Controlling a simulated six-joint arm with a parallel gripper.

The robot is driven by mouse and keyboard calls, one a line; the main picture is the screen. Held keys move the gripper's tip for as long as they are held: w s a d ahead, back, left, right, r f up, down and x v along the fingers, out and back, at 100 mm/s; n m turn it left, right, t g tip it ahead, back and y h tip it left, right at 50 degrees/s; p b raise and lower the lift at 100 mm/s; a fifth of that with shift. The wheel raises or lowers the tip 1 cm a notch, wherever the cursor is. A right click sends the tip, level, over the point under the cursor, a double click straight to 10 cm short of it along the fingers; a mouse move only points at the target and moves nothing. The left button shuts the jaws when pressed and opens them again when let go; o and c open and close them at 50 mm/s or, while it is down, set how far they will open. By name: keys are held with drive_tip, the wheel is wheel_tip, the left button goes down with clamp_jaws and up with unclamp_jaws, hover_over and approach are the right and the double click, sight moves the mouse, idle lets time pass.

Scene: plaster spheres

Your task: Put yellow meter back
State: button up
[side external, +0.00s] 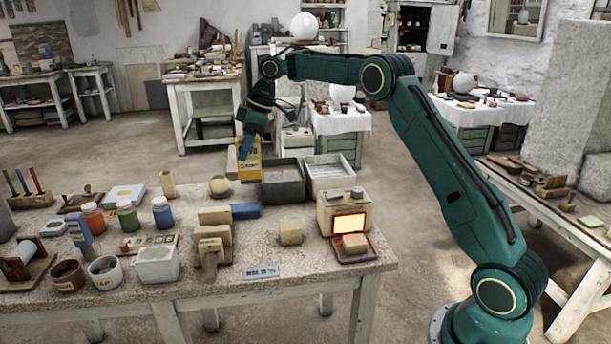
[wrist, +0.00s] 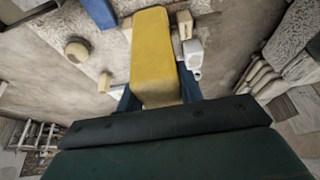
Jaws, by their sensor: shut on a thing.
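The yellow meter (side external: 249,164) is a boxy yellow block with dark markings on its front. It hangs upright from my gripper (side external: 246,147), just above or at the far edge of the stone-topped table; I cannot tell whether it touches. My gripper is shut on its upper part. In the wrist view the yellow meter (wrist: 153,50) fills the middle, between the blue fingers of my gripper (wrist: 160,98). Its lower end and what lies directly under it are hidden.
A dark grey bin (side external: 283,184) and a white bin (side external: 330,173) stand just right of the meter. A box with a glowing orange screen (side external: 348,223) stands at the table's right.

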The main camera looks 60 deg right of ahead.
wheel_tip(320, 180, down, 16)
drive_tip(key=shift+r, duration=0.2)
idle(0.4)
drive_tip(key=shift+f, duration=2.15)
drive_tip(key=shift+f, duration=0.15)
drive_tip(key=o, duration=1.2)
drive_tip(key=shift+o, duration=0.2)
drive_tip(key=v, duration=1.2)
